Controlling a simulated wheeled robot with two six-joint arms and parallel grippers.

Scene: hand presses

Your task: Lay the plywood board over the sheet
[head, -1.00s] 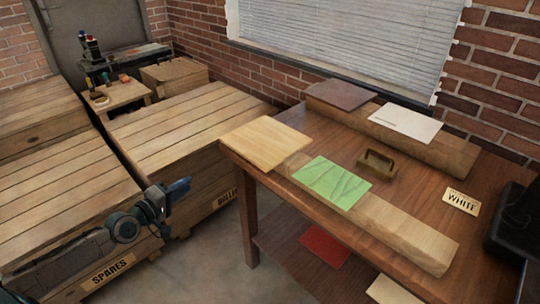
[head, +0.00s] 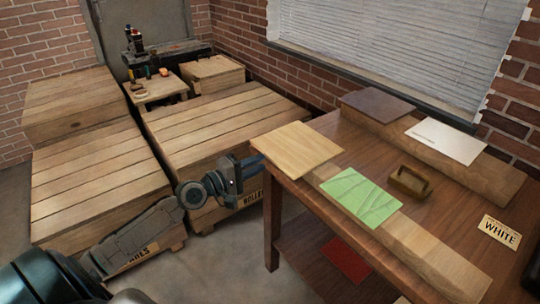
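The plywood board (head: 297,149) is a pale square panel at the left end of the wooden table, resting at the end of a long wooden block. A green sheet (head: 360,195) with darker lines lies on the same block, just right of the board and apart from it. A white sheet (head: 446,140) lies on the rear block. My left gripper (head: 258,165) is at the board's left edge, its blue fingers close to or touching it. Its fingertips are partly hidden, so I cannot tell if it is open or shut. My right gripper is not in view.
A brown panel (head: 377,106) lies on the rear block (head: 475,171). A brass-coloured handled press (head: 409,183) stands between the blocks. A WHITE label (head: 499,232) lies at right. A red sheet (head: 346,259) lies on the lower shelf. Large wooden crates (head: 215,137) stand at left.

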